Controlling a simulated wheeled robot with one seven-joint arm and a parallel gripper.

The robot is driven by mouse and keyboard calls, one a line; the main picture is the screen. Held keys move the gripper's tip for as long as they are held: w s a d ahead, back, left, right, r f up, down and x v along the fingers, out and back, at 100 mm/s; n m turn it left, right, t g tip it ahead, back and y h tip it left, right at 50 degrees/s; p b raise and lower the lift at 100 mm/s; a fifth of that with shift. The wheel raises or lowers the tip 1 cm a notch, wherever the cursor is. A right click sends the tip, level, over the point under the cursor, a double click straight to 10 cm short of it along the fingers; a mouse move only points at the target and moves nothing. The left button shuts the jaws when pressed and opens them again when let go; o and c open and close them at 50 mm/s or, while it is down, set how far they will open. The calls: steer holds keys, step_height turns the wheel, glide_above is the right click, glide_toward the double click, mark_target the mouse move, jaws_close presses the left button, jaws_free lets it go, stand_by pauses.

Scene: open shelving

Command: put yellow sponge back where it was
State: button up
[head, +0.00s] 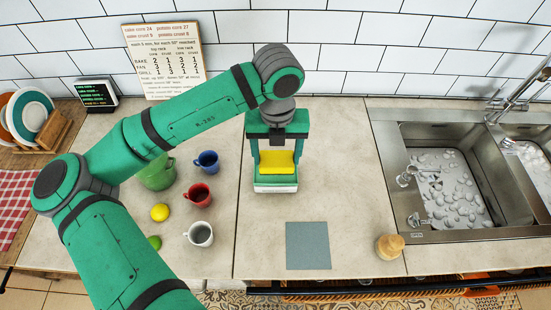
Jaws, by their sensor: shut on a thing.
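The yellow sponge (277,162) is in the head view, in the middle of the counter's back half. My gripper (277,157) points down over it, with one green finger at each side of the sponge, and is shut on it. Just below the sponge is a low green and white object (275,188), perhaps a scale. I cannot tell whether the sponge touches it. A flat blue-grey square (307,258) lies bare on the counter nearer the front.
Blue (208,160), red (199,195) and white (200,234) mugs, a lemon (160,212), a lime (154,242) and a green pot (157,175) stand left. A wooden item (389,247) stands front right, beside the sink (470,232). Counter around the square is clear.

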mark_target(275, 161)
steer(key=shift+w+a+f, duration=0.15)
steer(key=shift+w+f, duration=0.7)
steer(key=shift+f, duration=0.2)
steer(key=shift+w+f, duration=0.1)
steer(key=shift+f, duration=1.45)
steer(key=shift+f, duration=0.1)
steer(key=o, duration=1.1)
step_height(275, 161, up, 12)
steer(key=shift+r, duration=0.15)
